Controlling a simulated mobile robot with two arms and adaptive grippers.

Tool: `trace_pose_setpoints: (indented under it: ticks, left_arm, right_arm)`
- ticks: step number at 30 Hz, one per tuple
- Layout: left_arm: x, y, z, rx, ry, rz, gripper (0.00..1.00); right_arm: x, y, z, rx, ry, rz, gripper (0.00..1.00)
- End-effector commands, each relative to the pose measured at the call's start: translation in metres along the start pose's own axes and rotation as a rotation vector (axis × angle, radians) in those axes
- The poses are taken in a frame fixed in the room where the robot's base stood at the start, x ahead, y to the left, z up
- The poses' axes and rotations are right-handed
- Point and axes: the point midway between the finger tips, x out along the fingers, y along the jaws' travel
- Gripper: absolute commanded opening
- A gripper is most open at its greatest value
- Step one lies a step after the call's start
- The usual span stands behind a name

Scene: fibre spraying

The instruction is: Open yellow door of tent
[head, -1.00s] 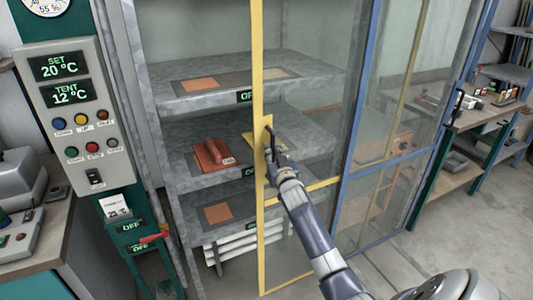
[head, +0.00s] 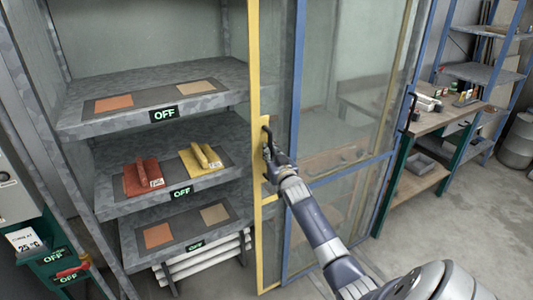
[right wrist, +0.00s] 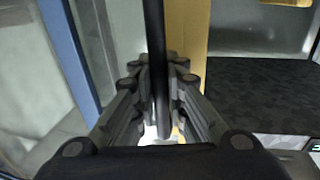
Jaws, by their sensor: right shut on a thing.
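The tent's yellow-framed sliding door (head: 255,75) stands well to the right of the shelves, so a wide opening shows at its left. Its dark vertical handle (head: 266,142) sits on a yellow plate on the frame. My right gripper (head: 270,155) is shut on the handle. In the right wrist view, the black handle bar (right wrist: 155,60) runs between the two fingers of the gripper (right wrist: 158,95), with the yellow frame (right wrist: 187,40) behind it. My left gripper is in no view.
Inside the tent are grey shelves (head: 200,75) with a red block (head: 142,177) and a yellow block (head: 200,158). A blue-framed door panel (head: 298,80) stands just right of the yellow frame. A workbench (head: 450,120) is farther right.

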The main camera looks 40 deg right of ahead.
Motion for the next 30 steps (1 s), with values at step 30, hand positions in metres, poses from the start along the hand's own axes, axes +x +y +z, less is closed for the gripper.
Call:
trace_pose_setpoints:
  ticks: [30]
  left_arm:
    - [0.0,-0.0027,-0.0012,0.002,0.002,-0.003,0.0]
  right_arm:
    - [-0.0044,0.0025,0.002,-0.001,-0.004,0.0,0.33]
